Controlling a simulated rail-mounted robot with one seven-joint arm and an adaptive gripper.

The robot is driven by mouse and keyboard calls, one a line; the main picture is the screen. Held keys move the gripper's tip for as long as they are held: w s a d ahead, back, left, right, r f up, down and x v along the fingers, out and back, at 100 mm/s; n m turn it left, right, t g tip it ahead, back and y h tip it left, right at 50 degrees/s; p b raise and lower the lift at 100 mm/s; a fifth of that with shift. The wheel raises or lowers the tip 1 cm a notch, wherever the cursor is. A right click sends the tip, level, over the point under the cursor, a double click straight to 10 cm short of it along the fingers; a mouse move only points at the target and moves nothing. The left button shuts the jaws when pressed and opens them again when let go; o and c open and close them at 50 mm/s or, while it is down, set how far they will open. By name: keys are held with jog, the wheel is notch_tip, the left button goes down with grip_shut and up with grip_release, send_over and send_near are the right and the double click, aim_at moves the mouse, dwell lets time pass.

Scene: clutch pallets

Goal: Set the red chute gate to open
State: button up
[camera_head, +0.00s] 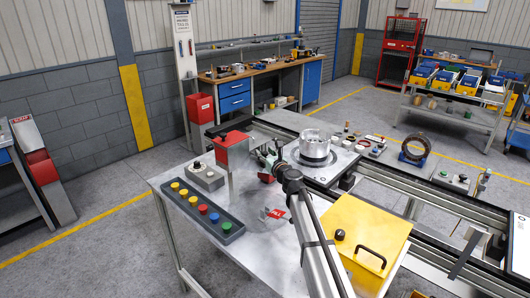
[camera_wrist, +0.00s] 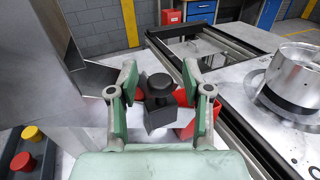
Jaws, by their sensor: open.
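A red part (camera_wrist: 187,129), which looks like the chute gate, sits low behind a dark block topped by a round black knob (camera_wrist: 160,82). It also shows as a small red patch under my gripper in the head view (camera_head: 267,178). My gripper (camera_wrist: 160,84) is open, with a green finger on each side of the knob. Gaps show between the fingers and the knob, and nothing is clamped. A grey metal housing (camera_wrist: 95,30) stands close on the left; in the head view it has a red top (camera_head: 237,138). The gate's setting cannot be told.
A button strip (camera_head: 202,211) and a grey control box (camera_head: 204,177) lie left on the metal table. A metal cylinder (camera_head: 314,146) stands to the right by the rails. A yellow box (camera_head: 365,235) with a black handle is at the front right. A red tag (camera_head: 275,213) lies mid-table.

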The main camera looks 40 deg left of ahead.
jog(key=shift+a, duration=0.15)
grip_shut()
jog(key=d, duration=0.8)
jog(key=shift+b, duration=0.45)
grip_release()
jog(key=shift+d, duration=0.15)
jog(key=shift+s+d, duration=0.1)
jog(key=v, duration=1.1)
jog(key=shift+d, duration=0.4)
jog(key=shift+s, duration=0.15)
